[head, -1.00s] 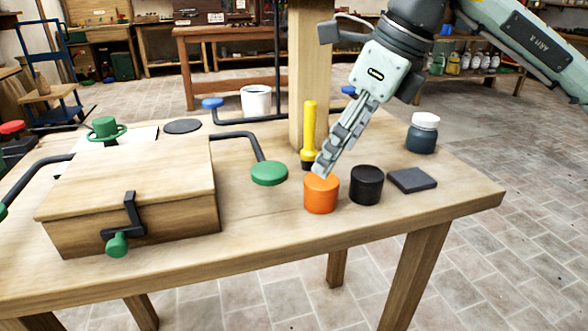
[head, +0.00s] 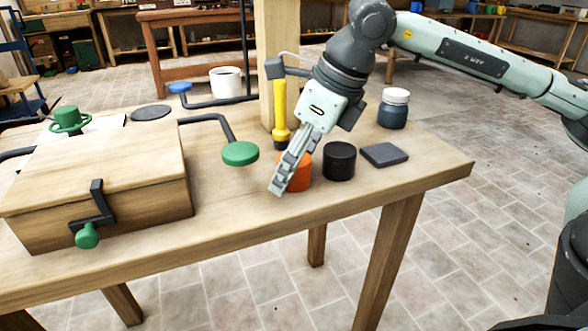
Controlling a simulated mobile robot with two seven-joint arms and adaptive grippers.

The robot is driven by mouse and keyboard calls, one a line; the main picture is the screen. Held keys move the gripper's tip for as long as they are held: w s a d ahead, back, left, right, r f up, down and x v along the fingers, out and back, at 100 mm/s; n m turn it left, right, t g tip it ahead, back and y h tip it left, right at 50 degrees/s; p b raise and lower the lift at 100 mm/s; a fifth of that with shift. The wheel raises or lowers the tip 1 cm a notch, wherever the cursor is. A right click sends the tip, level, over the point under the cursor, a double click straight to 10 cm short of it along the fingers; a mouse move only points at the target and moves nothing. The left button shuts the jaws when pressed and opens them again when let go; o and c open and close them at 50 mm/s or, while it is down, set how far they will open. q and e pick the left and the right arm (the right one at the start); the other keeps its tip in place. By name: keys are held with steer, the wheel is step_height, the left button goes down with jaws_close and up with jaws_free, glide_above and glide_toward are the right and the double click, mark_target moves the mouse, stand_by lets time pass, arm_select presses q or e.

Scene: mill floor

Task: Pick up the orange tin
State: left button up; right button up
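The orange tin (head: 302,178) stands upright on the wooden table, left of a black tin (head: 339,161). My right gripper (head: 279,189) reaches down from the upper right. Its fingers lie across the left part of the orange tin in the head view and hide much of it. The fingertips show just left of the tin, close to the table top. I see the fingers nearly edge-on, so their opening does not show, and I cannot tell whether they touch the tin. My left gripper is not in view.
A yellow flashlight-like object (head: 280,118) stands behind my gripper, by a wooden post (head: 275,50). A dark slab (head: 384,155) and a white-lidded jar (head: 393,109) are to the right. A green-ended lever (head: 240,153) and a wooden box (head: 95,180) are to the left.

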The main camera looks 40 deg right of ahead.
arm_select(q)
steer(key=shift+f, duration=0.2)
arm_select(e)
steer(key=c, duration=1.2)
steer(key=shift+r, duration=0.1)
steer(key=shift+c, duration=0.2)
steer(key=shift+r, duration=0.35)
step_height(320, 180, up, 9)
steer(key=shift+f+p, duration=0.2)
steer(key=shift+p, duration=0.35)
steer(key=shift+r, duration=0.3)
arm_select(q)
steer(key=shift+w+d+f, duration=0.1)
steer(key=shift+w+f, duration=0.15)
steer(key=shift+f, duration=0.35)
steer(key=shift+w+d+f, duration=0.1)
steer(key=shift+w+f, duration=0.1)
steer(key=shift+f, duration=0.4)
